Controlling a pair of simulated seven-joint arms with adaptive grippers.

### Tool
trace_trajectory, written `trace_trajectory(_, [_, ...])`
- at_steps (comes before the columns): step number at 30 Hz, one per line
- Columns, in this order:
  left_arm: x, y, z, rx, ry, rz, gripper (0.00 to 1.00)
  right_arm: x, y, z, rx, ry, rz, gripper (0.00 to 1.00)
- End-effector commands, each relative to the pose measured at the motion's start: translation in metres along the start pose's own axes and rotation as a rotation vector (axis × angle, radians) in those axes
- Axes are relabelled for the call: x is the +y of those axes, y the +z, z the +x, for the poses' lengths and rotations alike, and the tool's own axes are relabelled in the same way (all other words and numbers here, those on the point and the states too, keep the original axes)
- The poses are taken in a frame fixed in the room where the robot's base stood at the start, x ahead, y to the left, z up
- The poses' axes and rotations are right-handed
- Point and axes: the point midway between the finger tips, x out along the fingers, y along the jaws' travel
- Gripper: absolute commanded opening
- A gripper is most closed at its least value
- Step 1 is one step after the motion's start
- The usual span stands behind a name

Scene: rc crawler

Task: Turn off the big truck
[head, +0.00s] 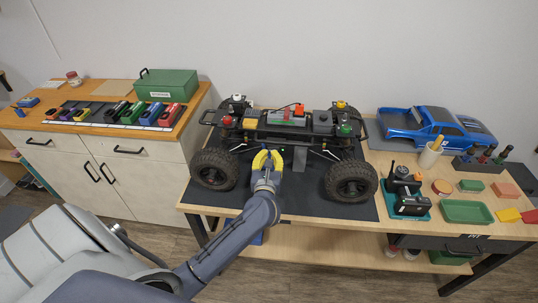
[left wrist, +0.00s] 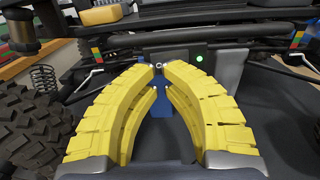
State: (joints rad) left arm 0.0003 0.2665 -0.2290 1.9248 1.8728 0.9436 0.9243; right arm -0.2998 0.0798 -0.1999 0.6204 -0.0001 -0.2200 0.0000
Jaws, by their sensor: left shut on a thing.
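The big truck (head: 290,135) is a black crawler chassis without its body, with large knobby tyres, on a dark mat. My left gripper (head: 266,158) reaches its near side between the two near wheels. In the left wrist view its yellow fingers (left wrist: 160,70) are closed at the tips around a small metal switch (left wrist: 158,65) on the truck's dark side panel. A green light (left wrist: 200,58) glows just right of the switch. A blue part (left wrist: 182,115) shows between and beyond the fingers. The fingertips partly hide the switch, so its lever position is unclear. My right gripper is not in view.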

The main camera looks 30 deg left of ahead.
Motion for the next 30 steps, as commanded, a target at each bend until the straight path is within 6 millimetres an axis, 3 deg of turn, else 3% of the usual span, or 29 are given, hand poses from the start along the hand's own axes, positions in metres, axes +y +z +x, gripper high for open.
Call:
trace_trajectory(18, [-0.016, 0.003, -0.106, -0.004, -0.012, -0.002, 0.00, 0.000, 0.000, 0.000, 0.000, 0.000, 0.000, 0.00])
trace_trajectory(30, [-0.018, 0.003, -0.132, -0.005, -0.011, -0.002, 0.00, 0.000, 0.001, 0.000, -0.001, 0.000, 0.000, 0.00])
